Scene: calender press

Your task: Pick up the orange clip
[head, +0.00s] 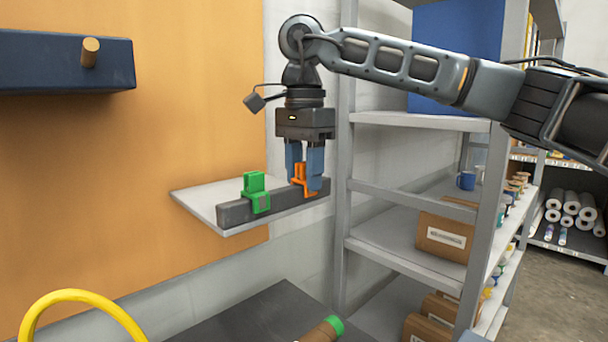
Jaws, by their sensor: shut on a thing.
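The orange clip (298,177) sits on the dark grey bar (232,214), near its right end. My gripper (305,182) points straight down over it, with its blue fingers on the clip. It is shut on the orange clip, and a finger hides part of it. The clip still appears to touch the bar; I cannot tell whether it is lifted at all. A green clip (256,192) sits on the same bar to the left, apart from my gripper.
The bar lies on a light grey ledge (190,203) by the orange panel (150,180). A metal shelf unit (385,196) with boxes stands close on the right. A navy block with a wooden peg (90,52) is at upper left. A yellow hoop (78,294) is at lower left.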

